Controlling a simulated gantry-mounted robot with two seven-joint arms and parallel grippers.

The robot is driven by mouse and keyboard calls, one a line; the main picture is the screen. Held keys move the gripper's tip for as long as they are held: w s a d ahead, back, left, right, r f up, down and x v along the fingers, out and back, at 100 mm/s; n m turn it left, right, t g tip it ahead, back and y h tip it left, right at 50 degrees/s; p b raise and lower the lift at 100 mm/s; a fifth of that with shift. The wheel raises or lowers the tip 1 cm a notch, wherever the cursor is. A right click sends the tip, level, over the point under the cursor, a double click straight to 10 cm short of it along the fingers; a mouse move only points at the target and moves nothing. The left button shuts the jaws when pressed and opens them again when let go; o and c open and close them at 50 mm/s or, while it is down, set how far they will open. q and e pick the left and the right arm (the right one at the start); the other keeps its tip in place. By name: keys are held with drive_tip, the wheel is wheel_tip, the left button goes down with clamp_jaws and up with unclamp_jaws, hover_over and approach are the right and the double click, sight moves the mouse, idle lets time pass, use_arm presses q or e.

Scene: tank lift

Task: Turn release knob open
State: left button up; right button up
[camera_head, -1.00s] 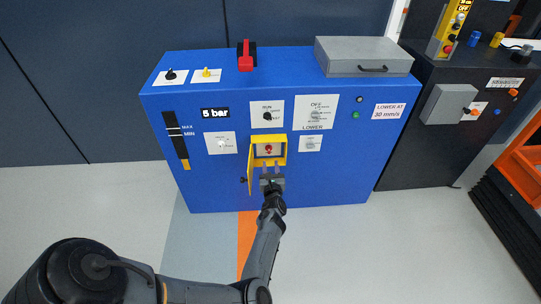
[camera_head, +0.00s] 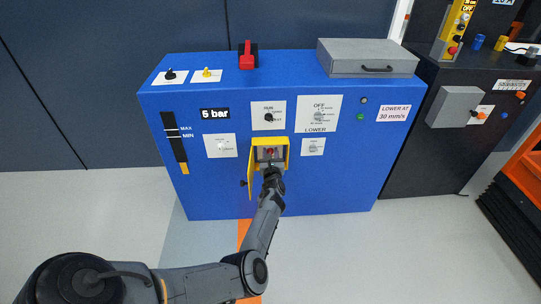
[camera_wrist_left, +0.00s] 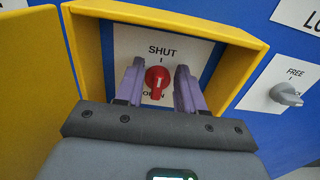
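The red release knob (camera_wrist_left: 157,80) sits on a white plate inside a yellow box (camera_head: 285,150), between the words SHUT above and OPEN below. A white line shows on its lower part. The yellow door (camera_head: 251,173) of the box is swung open to the left. My left gripper (camera_wrist_left: 159,68) reaches into the box. Its two purple fingers stand either side of the knob, with a small gap showing on each side. In the head view, the knob (camera_head: 270,151) shows just above the gripper. My right gripper is not in view.
The box is on the blue panel (camera_head: 340,185), with a run switch (camera_head: 268,117) above and a grey FREE knob (camera_wrist_left: 287,95) to the right. A grey case (camera_head: 367,58) lies on top. The box walls and open door stand close around my gripper.

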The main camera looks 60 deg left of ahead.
use_arm(q)
drive_tip(key=c, duration=0.7)
